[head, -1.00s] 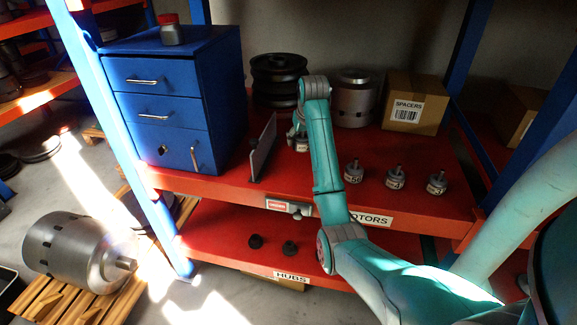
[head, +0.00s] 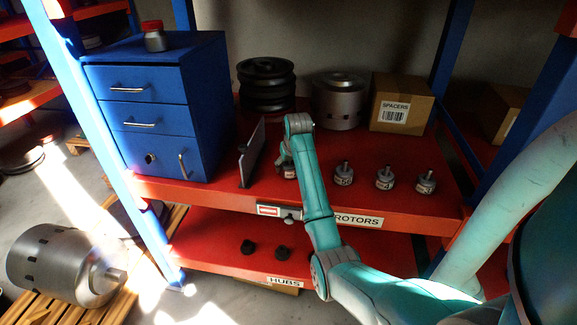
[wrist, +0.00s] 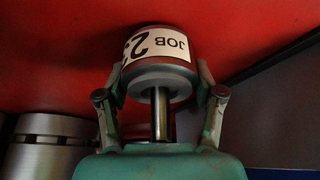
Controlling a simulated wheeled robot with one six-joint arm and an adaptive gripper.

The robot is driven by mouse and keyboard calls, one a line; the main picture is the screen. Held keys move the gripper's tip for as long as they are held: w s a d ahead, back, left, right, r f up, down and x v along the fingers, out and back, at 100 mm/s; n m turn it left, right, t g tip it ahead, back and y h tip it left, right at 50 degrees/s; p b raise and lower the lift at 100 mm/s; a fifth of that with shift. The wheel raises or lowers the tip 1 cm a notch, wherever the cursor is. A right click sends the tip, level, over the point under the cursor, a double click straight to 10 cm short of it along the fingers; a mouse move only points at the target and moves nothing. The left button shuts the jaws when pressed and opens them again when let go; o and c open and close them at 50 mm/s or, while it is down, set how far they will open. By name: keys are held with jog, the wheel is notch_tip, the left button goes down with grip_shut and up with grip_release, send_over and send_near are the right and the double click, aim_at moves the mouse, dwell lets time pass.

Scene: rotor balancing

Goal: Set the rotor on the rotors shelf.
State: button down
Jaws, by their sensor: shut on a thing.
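My gripper (wrist: 160,97) is shut on a rotor (wrist: 160,50), a short metal cylinder with a white "JOB 2…" label, part of which is cut off by its curve. In the wrist view, the rotor's shaft points back toward my palm and red shelf surface fills the background. In the head view, the held rotor (head: 290,172) is partly hidden by my gripper (head: 287,160), low over the red rotors shelf (head: 240,203). I cannot tell whether its base touches the shelf. The "ROTORS" label (head: 358,220) is on the shelf's front edge.
Three similar rotors (head: 384,179) stand in a row to the right. A grey upright plate (head: 252,153) is close on the left, beside the blue drawer cabinet (head: 160,110). Dark pulleys (head: 266,84), a large metal cylinder (head: 340,100) and a spacers box (head: 402,102) stand behind.

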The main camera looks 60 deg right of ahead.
dwell(0.3)
jog(key=shift+c, duration=0.8)
grip_release()
jog(key=shift+f, duration=0.1)
jog(key=v, duration=1.2)
